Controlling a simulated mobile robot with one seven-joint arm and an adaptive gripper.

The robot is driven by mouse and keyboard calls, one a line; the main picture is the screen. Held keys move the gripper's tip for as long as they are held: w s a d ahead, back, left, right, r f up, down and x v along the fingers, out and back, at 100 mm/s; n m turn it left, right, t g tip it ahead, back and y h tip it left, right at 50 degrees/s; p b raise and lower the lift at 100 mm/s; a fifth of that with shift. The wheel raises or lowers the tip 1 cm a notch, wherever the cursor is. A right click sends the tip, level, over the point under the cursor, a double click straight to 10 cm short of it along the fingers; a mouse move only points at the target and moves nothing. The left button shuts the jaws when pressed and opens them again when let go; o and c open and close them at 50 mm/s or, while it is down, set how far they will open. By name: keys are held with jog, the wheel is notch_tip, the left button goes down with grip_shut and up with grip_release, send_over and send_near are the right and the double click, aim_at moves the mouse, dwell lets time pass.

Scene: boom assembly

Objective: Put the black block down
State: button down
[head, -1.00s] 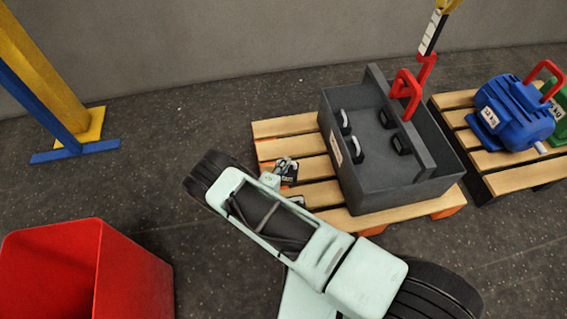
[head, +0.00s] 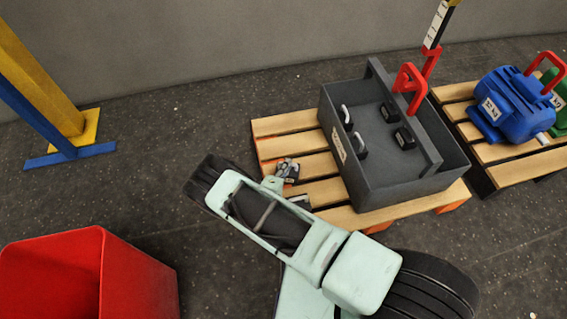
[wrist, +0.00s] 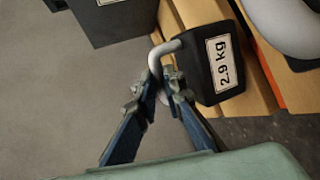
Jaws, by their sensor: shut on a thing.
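In the wrist view a black block (wrist: 222,62) with a white "2.9 kg" label has a bent grey handle. My gripper (wrist: 163,84) is shut on that handle. The block shows in front of wooden pallet slats, by the pallet's edge; whether it touches them I cannot tell. In the head view my gripper (head: 286,170) is over the left part of the pallet (head: 283,126), left of the grey crate. The held block is mostly hidden there by my arm and gripper.
The grey crate (head: 408,189) stands on the pallet with several black blocks inside. A blue motor (head: 510,105) sits on a second pallet at right. A red bin (head: 140,275) is at lower left, a yellow-blue post (head: 65,115) at left.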

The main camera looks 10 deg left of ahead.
jog(key=shift+w+a, duration=0.1)
jog(key=shift+w, duration=0.15)
dwell(0.3)
jog(key=c, duration=2.4)
grip_release()
jog(key=shift+s+f, duration=0.25)
jog(key=shift+f, duration=0.25)
jog(key=o, duration=0.4)
jog(key=shift+r, duration=0.1)
jog(key=shift+s+r, duration=0.15)
jog(key=shift+s, duration=0.05)
jog(key=p+v, duration=0.3)
jog(key=v, duration=0.8)
jog(key=shift+s, duration=0.3)
